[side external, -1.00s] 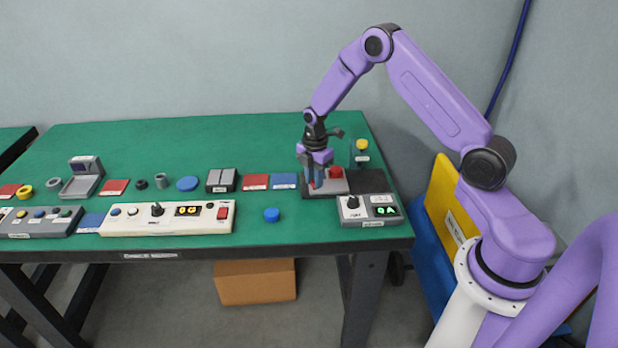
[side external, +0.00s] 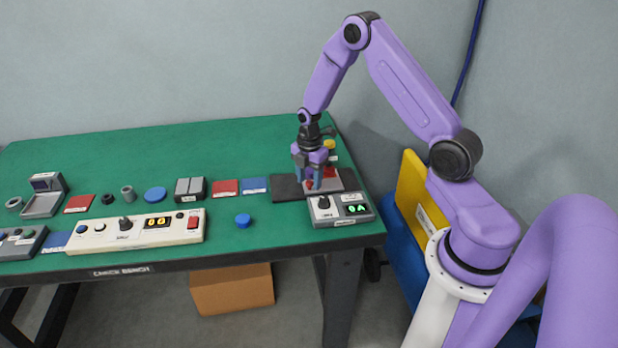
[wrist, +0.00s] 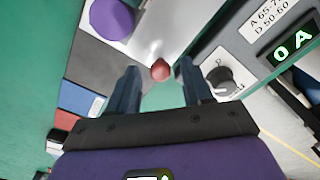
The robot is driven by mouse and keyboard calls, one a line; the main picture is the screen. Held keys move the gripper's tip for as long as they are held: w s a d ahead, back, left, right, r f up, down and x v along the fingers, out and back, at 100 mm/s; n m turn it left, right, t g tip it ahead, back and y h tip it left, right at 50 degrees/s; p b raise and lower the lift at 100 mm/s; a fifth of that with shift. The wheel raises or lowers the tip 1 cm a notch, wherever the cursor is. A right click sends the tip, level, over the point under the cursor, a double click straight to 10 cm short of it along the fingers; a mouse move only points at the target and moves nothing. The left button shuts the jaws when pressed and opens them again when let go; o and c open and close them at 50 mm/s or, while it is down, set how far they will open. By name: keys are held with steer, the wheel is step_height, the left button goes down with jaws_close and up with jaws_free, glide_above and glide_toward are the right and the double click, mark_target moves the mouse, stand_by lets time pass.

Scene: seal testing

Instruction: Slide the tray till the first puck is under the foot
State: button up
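The tray appears as a light grey plate (side external: 343,178) on a dark base (side external: 288,188) at the right of the bench; its metal surface also shows in the wrist view (wrist: 180,22). A red ball knob (wrist: 160,70) stands on it. A red piece (side external: 329,173) shows on the plate in the side view. A purple round piece (wrist: 112,18) shows at the top of the wrist view; I cannot tell if it is a puck. My gripper (wrist: 160,75) is open, with its fingers either side of the knob and gaps visible. The foot cannot be made out.
A dial box (side external: 340,208) with a green display stands close in front of the tray. Red (side external: 225,188) and blue (side external: 254,185) cards lie to its left. A loose blue disc (side external: 243,221) lies nearer the front edge. The back of the bench is clear.

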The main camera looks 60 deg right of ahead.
steer(key=shift+r, duration=0.1)
step_height(320, 180, up, 17)
steer(key=shift+r, duration=0.15)
stand_by(0.4)
steer(key=shift+a, duration=0.1)
steer(key=s+a+r+m, duration=0.1)
steer(key=s+a+r, duration=0.1)
steer(key=s+a, duration=0.45)
steer(key=s+a+r+m, duration=0.1)
steer(key=s+a, duration=0.3)
steer(key=a, duration=0.6)
steer(key=s+a+m, duration=0.1)
steer(key=s+a, duration=0.1)
steer(key=s, duration=0.8)
steer(key=s+a+m, duration=0.1)
steer(key=s+m, duration=0.1)
steer(key=s, duration=0.8)
steer(key=shift+a+f, duration=0.15)
steer(key=shift+a, duration=0.25)
steer(key=shift+w, duration=0.1)
